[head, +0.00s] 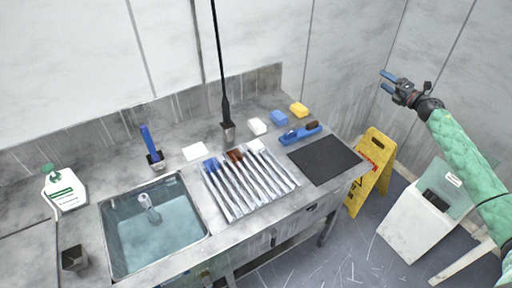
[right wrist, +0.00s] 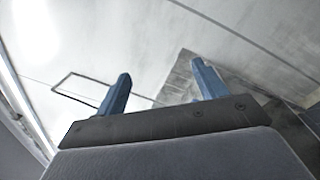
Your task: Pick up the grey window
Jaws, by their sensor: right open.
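I cannot pick out anything that is clearly a grey window. The right wrist view shows a thin dark rectangular outline (right wrist: 62,80) on a pale surface, left of the fingers; I cannot tell what it is. My right gripper (head: 384,80) is raised in front of the wall at the right in the head view, well apart from the bench. In the right wrist view its two blue fingers (right wrist: 161,72) stand wide apart with nothing between them. My left gripper is not in view.
The steel bench (head: 150,185) holds a sink of water (head: 162,248), a rack of several brush-like tools (head: 245,182), a dark mat (head: 325,160) and small sponges (head: 279,118). A yellow floor sign (head: 376,150) and a white bin (head: 415,225) stand right of it.

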